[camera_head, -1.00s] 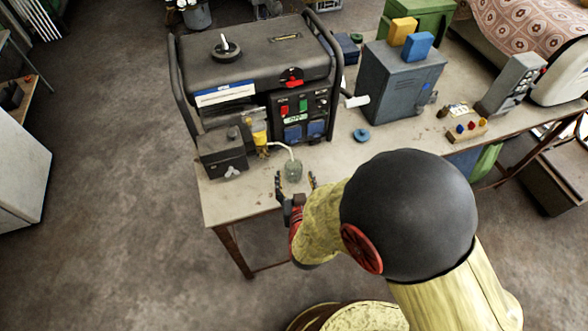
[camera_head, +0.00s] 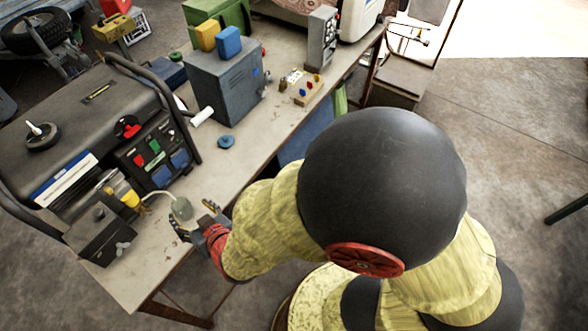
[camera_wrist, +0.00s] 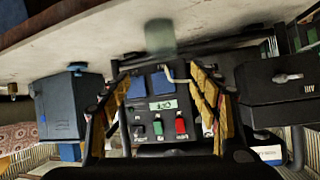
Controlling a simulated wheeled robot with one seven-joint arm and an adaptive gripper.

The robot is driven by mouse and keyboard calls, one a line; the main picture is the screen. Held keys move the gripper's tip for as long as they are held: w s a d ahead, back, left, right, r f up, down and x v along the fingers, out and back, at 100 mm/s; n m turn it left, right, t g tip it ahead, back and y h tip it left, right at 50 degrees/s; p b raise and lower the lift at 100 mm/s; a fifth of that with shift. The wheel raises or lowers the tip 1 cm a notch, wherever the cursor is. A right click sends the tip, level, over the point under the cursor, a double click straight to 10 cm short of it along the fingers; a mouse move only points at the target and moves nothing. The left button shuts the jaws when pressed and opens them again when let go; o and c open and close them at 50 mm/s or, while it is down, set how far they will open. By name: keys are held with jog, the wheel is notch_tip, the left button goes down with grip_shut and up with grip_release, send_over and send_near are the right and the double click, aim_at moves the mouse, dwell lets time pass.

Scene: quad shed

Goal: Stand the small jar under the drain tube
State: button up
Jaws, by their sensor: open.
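The small jar (camera_head: 182,209), greenish and translucent, stands upright near the front edge of the bench by the generator. The pale drain tube (camera_head: 160,195) curves from the generator's yellow-capped fitting to the jar's top; I cannot tell whether its end is inside or just above the mouth. My gripper (camera_head: 196,216) is open, with the jar just beyond and between its fingertips. In the wrist view, which looks upside down, the jar (camera_wrist: 160,38) is past the yellow-padded fingers of my gripper (camera_wrist: 163,85), not clasped. The tube (camera_wrist: 178,74) shows below it.
The black generator (camera_head: 85,115) with its tubular frame stands behind the jar, with a dark box (camera_head: 98,236) to the left. A blue ring (camera_head: 226,142), a grey cabinet (camera_head: 225,85) and a small peg board (camera_head: 307,92) lie farther along the bench (camera_head: 262,122).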

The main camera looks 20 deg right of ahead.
jog(key=w+d+r+m+g, duration=0.1)
jog(key=w+d+r+g, duration=0.1)
jog(key=d+r, duration=0.6)
jog(key=s+d+r+m+g+h, duration=0.1)
jog(key=s+d+r+h, duration=0.1)
jog(key=s+d+r, duration=0.4)
jog(key=s+d+r+g+h, duration=0.2)
jog(key=s+d+r, duration=0.5)
jog(key=d, duration=0.6)
jog(key=shift+s+d+r+m+g, duration=0.15)
jog(key=shift+s+d+m+g, duration=0.2)
jog(key=shift+s, duration=0.85)
jog(key=shift+a, duration=0.15)
